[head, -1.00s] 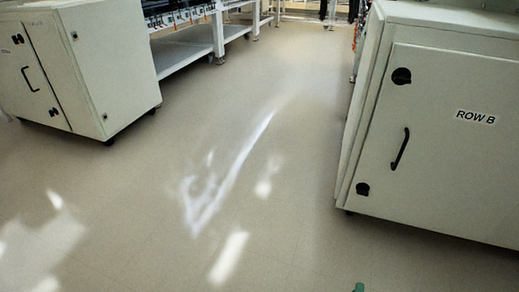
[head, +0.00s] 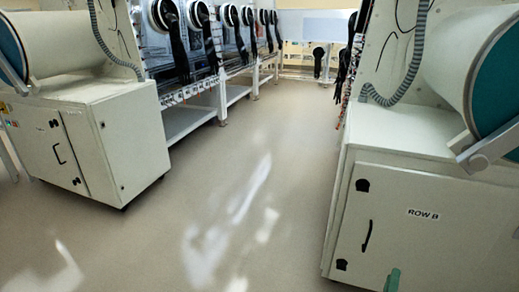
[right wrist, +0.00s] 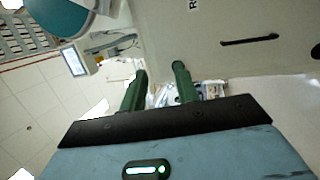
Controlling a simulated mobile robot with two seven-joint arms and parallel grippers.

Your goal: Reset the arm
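My right gripper shows as a green fingertip (head: 392,280) at the bottom right of the head view, in front of the ROW B cabinet (head: 440,240). In the right wrist view its two green fingers (right wrist: 159,76) stand apart with nothing held between them. The grey cabinet front with its black handle fills the upper right of that view. My left gripper is in neither view.
A teal-ended cylinder (head: 495,85) sits atop the right cabinet. Another cabinet (head: 95,145) stands at the left. Gloveboxes with black gloves (head: 178,50) line the back left. The floor (head: 225,225) between the cabinets is clear.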

